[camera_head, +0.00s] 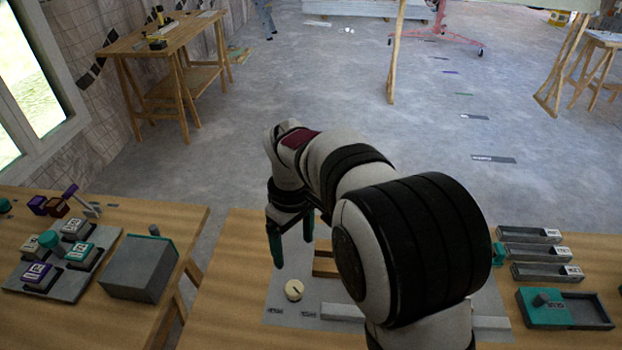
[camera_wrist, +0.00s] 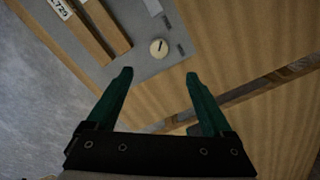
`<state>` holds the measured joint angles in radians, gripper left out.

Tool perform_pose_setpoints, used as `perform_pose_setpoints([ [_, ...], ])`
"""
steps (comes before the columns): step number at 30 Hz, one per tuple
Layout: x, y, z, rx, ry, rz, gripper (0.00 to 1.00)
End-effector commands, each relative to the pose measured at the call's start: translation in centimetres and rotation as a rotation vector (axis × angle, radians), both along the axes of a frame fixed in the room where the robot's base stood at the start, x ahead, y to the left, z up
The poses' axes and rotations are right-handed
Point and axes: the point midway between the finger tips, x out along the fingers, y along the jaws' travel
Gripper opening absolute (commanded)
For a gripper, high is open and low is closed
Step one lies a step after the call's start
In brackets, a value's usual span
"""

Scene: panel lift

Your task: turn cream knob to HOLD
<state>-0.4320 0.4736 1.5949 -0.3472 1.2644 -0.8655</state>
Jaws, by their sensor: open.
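The cream knob (camera_head: 293,290) is a round disc with a dark pointer line, standing on the grey panel (camera_head: 292,325) in front of my arm. It also shows in the wrist view (camera_wrist: 159,48), just beyond the fingertips. Two small dark labels lie by the knob, a left one (camera_head: 275,312) and a right one (camera_head: 308,315); their words are too small to read surely. My gripper (camera_head: 293,252) has green fingers, spread wide and empty. In the wrist view, my gripper (camera_wrist: 158,75) has its fingers on either side of the knob's line, apart from it.
Wooden bars (camera_wrist: 70,25) lie on the panel behind the knob. Grey trays (camera_head: 545,253) and a teal-and-grey box (camera_head: 550,308) stand at the right. A grey box (camera_head: 140,268) and labelled blocks (camera_head: 75,229) stand on the separate left table. Bare wood lies left of the panel.

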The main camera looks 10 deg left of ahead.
Motion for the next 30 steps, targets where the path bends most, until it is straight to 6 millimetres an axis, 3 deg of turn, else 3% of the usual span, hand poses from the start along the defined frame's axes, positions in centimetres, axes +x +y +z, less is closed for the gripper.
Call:
perform_pose_setpoints([
  [5, 0.5, 0.7, -2.5, -0.004, 0.001, 0.044, 0.85],
  [12, 0.4, 0.6, -9.7, -0.005, 0.002, 0.041, 0.85],
  [18, 0.4, 0.6, -14.4, -0.003, 0.001, 0.039, 0.85],
  [24, 0.5, 0.6, -16.2, -0.002, -0.003, 0.038, 0.85],
  [30, 0.5, 0.6, -16.3, -0.001, -0.003, 0.038, 0.85],
])
